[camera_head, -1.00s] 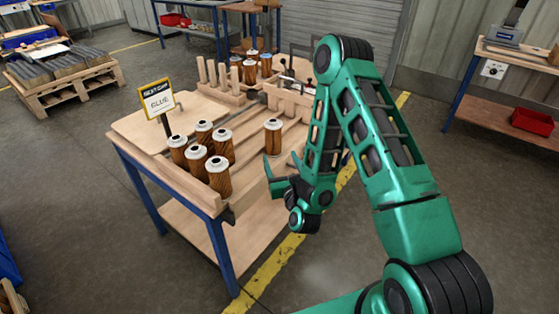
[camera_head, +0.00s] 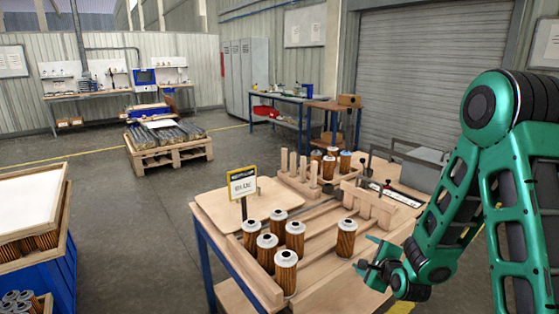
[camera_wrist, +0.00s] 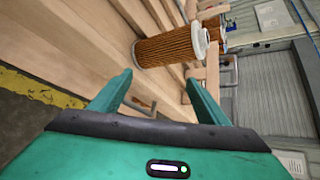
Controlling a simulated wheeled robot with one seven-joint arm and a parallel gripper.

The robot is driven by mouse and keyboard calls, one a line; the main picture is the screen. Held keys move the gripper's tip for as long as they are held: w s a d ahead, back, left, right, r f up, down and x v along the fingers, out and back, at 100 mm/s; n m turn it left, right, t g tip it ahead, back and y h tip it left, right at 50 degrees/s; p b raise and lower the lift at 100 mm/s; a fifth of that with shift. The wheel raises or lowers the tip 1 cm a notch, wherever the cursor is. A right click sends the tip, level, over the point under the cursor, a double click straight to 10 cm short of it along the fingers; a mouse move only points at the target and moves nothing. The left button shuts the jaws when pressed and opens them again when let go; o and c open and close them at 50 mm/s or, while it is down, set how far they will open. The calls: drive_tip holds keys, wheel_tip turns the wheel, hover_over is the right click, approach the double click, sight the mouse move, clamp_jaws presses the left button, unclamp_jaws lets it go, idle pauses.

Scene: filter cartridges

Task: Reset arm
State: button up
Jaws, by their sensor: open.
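My gripper (camera_head: 373,265) is open and empty at the right front side of the wooden workbench. In the wrist view its two green fingers (camera_wrist: 160,88) are spread apart. A filter cartridge (camera_wrist: 165,47) with brown pleats and a white cap lies beyond the fingertips in that view, with a gap between. In the head view a single cartridge (camera_head: 346,238) stands upright on the bench, left of my gripper.
More cartridges (camera_head: 329,167) stand at the bench's back, beside wooden pegs (camera_head: 303,167) and a wooden fixture (camera_head: 368,207). A blue crate (camera_head: 45,270) stands at the left. A pallet (camera_head: 168,152) sits behind on the floor. The floor between crate and bench is clear.

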drive_tip(key=s+d+r+n+g+h, duration=0.2)
drive_tip(key=s+d+r+n+g, duration=0.25)
drive_tip(key=s+d, duration=0.35)
drive_tip(key=s+d+r+n+g+h, duration=0.1)
drive_tip(key=s+d+r+n+g, duration=0.25)
drive_tip(key=s+d+n, duration=0.45)
drive_tip(key=s+a+r+n+g+y, duration=0.1)
drive_tip(key=s+r+n+g, duration=0.1)
drive_tip(key=s, duration=1)
drive_tip(key=s+a+r+n+g+y, duration=0.1)
drive_tip(key=s+r, duration=0.4)
drive_tip(key=s, duration=0.8)
drive_tip(key=shift+a+n+g, duration=0.2)
drive_tip(key=shift+n+g, duration=0.15)
drive_tip(key=shift+g, duration=0.55)
drive_tip(key=shift+w, duration=0.1)
drive_tip(key=shift+w+f, duration=0.25)
drive_tip(key=shift+w, duration=0.35)
